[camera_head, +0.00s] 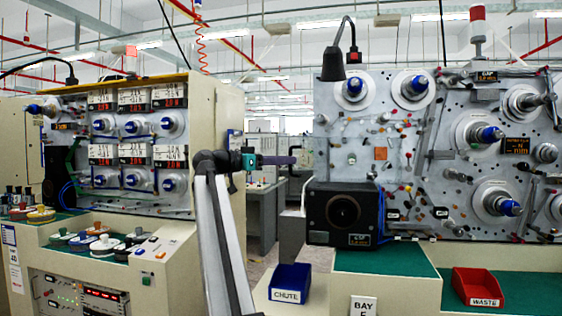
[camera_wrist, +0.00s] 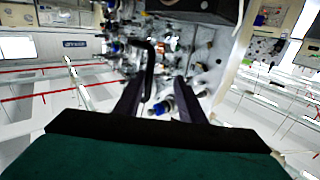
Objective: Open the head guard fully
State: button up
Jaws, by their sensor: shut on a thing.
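The head guard (camera_head: 375,160) looks like a clear, faintly green-edged panel in front of the right machine's lower left face, above the black box; its outline is hard to make out. My gripper (camera_head: 296,160) points right at the panel's left side. How far the guard stands open I cannot tell.
The black box (camera_head: 342,212) with a round dark opening sits below the panel. A blue CHUTE bin (camera_head: 289,283) and a red WASTE bin (camera_head: 478,288) stand in front. The left machine (camera_head: 217,130) rises beside my arm. An aisle lies between the machines.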

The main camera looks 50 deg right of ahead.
jog(key=shift+w+f, duration=0.1)
jog(key=shift+w, duration=0.2)
jog(key=v, duration=1.3)
jog(key=shift+a+b, duration=0.35)
jog(key=shift+b, duration=0.1)
jog(key=shift+s, duration=0.15)
